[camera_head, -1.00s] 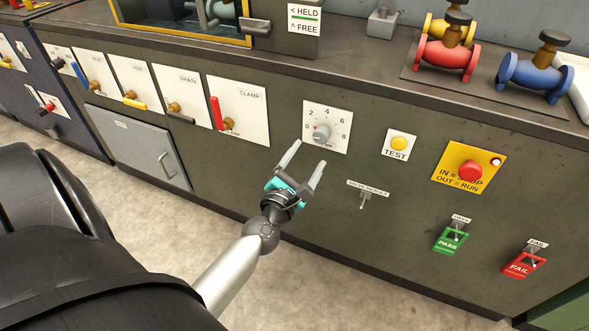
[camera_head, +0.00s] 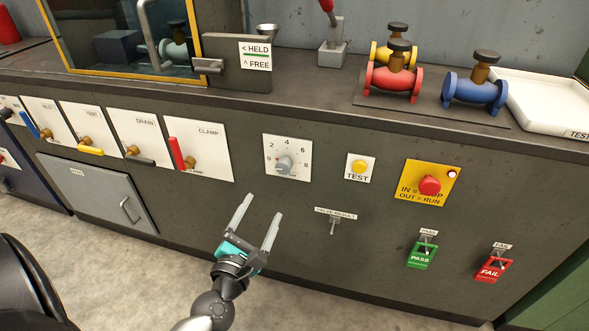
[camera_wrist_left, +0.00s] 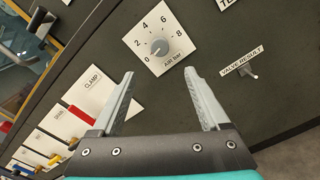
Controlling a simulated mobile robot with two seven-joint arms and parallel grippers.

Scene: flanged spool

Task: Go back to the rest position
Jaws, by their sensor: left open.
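My left gripper (camera_head: 257,222) is open and empty in the head view, in front of the dark cabinet front, below the numbered dial (camera_head: 284,164). Its two grey fingers are spread apart and touch nothing that I can see. In the left wrist view the open fingers (camera_wrist_left: 166,100) point toward the panel, with the dial (camera_wrist_left: 159,49) beyond and between them. The valve result toggle (camera_wrist_left: 252,71) is to their right there. My right gripper does not show in either view.
The cabinet front carries the clamp lever (camera_head: 176,153), a yellow test button (camera_head: 359,166), a red stop button (camera_head: 429,185), and PASS (camera_head: 422,256) and FAIL (camera_head: 493,266) switches. Red (camera_head: 392,80) and blue (camera_head: 474,90) flanged parts and a white tray (camera_head: 545,100) stand on top. Floor is clear at lower left.

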